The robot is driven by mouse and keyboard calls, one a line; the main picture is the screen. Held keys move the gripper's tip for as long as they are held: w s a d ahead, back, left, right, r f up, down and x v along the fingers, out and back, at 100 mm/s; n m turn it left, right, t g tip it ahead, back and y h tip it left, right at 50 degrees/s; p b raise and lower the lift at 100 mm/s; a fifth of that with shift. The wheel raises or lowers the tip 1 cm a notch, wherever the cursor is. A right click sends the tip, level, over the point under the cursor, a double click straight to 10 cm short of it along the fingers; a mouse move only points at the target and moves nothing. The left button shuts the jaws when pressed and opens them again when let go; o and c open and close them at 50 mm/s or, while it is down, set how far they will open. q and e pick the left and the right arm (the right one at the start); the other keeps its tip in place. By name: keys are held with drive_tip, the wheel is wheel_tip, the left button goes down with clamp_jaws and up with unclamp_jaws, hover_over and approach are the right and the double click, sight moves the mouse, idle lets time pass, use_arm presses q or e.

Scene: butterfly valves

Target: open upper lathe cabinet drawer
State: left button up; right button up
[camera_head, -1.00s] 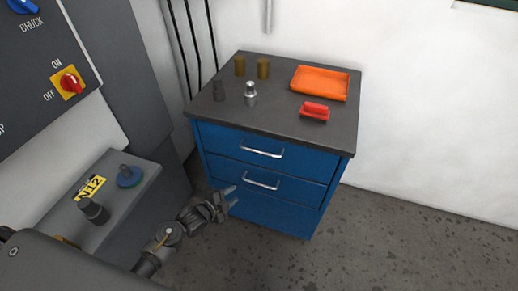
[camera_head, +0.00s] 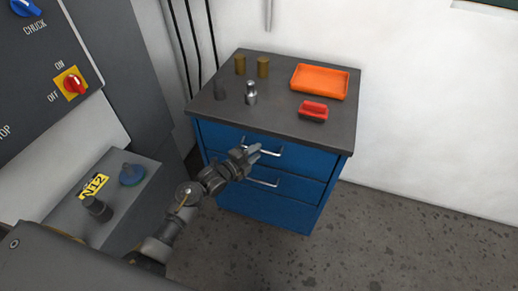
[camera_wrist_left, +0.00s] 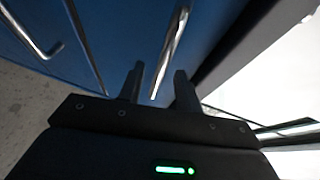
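The blue lathe cabinet (camera_head: 268,212) has an upper drawer (camera_head: 315,158) with a silver bar handle (camera_head: 275,153). The upper drawer looks closed. My left gripper (camera_head: 256,152) is at this handle and hides its left part in the head view. In the left wrist view its two fingers (camera_wrist_left: 158,88) are apart, and the end of the upper handle (camera_wrist_left: 172,45) lies in line with the gap between them. I cannot tell whether they touch it. The lower drawer's handle (camera_head: 264,183) is just below the gripper. My right gripper is not in view.
On the cabinet top (camera_head: 275,98) stand an orange tray (camera_head: 320,82), a red-and-black item (camera_head: 313,111) and several small cylinders. The lathe's control panel (camera_head: 45,60) and grey ledge (camera_head: 125,205) are on the left. Floor is free at the right.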

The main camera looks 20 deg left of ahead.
use_arm(q)
drive_tip(key=shift+x, duration=1.3)
drive_tip(key=shift+c, duration=0.4)
clamp_jaws()
